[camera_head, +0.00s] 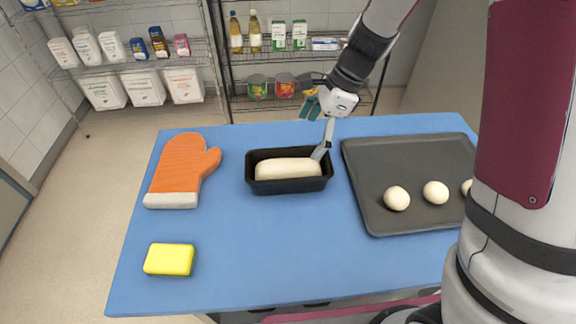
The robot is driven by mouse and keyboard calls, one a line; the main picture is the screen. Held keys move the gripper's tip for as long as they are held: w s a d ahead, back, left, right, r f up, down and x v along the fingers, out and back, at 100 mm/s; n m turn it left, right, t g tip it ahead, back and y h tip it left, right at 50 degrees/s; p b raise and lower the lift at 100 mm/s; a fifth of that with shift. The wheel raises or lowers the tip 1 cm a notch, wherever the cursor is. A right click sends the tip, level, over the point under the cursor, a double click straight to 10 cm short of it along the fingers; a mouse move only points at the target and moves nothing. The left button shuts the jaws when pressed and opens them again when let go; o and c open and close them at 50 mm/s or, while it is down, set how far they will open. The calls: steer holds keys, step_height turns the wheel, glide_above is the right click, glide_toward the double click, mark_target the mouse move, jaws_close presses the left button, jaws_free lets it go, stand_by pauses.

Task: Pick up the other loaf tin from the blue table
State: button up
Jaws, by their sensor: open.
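One loaf tin (290,187) is in view, black and rectangular, with a pale loaf of dough (288,168) in it. It stands upright on the blue table (270,240), near the middle of the far half. My gripper (322,140) is open at the tin's right end. A grey finger reaches down to the right end of the tin, by the end of the dough. I cannot tell whether it touches the tin. The other finger is partly hidden behind the gripper body. No second loaf tin shows on the table.
A dark baking tray (400,160) with several dough balls lies just right of the tin. An orange oven mitt (182,168) lies to the left, and a yellow sponge (169,259) near the front left. The front middle is clear. Wire shelves (230,60) stand behind.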

mark_target(293, 163)
steer(key=x, duration=1.2)
steer(key=shift+s+a+f, duration=0.2)
steer(key=shift+a+f, duration=0.05)
steer(key=shift+f, duration=0.1)
steer(key=shift+c, duration=0.6)
steer(key=shift+r, duration=0.1)
steer(key=c, duration=1)
